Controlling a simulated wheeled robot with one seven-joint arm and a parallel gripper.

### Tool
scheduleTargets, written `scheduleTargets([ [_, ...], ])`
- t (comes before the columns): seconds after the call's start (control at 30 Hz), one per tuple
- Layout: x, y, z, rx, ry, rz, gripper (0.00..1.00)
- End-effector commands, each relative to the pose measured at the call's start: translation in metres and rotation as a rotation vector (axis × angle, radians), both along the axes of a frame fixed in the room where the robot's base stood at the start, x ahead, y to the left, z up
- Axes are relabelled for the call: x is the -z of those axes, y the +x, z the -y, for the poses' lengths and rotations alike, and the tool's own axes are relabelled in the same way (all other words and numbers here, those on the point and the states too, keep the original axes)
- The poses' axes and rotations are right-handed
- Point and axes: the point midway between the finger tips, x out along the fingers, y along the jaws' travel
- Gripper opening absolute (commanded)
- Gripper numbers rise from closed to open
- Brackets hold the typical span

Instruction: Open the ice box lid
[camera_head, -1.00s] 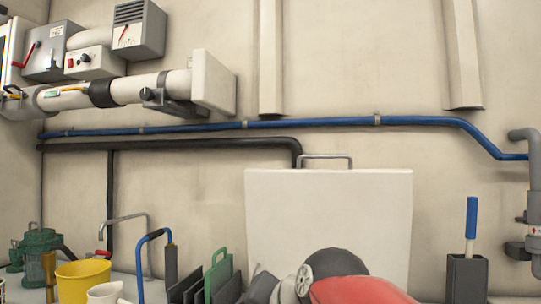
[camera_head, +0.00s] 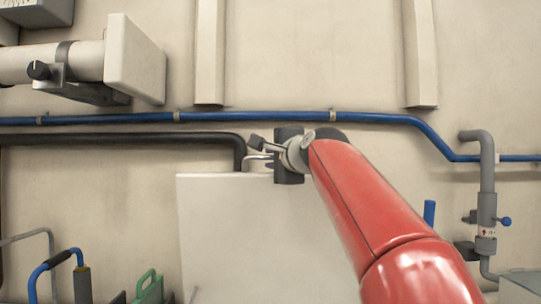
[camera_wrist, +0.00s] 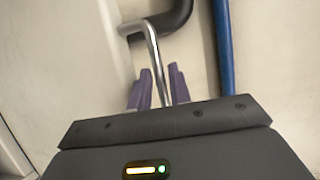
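The ice box lid (camera_head: 225,235) shows as a plain off-white panel that looks upright against the back wall. A grey metal handle (camera_head: 256,157) stands on its top edge, partly hidden by my gripper. My gripper (camera_head: 254,146) is at this handle, reaching in from the right. In the wrist view, the bent handle bar (camera_wrist: 152,48) runs down between the two purple fingertips (camera_wrist: 159,88). The fingers stand apart on either side of the bar, with what looks like a narrow gap. My red arm hides the panel's right part.
A blue pipe (camera_head: 290,115) and a black pipe (camera_head: 120,139) run along the wall close behind the handle. A grey pipe with a valve (camera_head: 487,205) is at right. A blue-handled item (camera_head: 64,257) and a green-handled item (camera_head: 147,286) stand at lower left.

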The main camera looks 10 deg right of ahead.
Motion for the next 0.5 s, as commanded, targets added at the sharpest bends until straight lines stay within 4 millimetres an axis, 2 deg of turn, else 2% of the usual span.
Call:
scheduleTargets([
  [0.13,0.0000,0.0113,-0.0021,0.001,0.000,0.000,0.20],
  [0.4,0.0009,0.0132,-0.0025,0.001,-0.001,0.001,0.20],
  [0.43,0.0009,0.0132,-0.0025,0.001,-0.001,0.000,0.18],
  [0.5,0.0009,0.0132,-0.0025,0.001,-0.001,0.000,0.09],
])
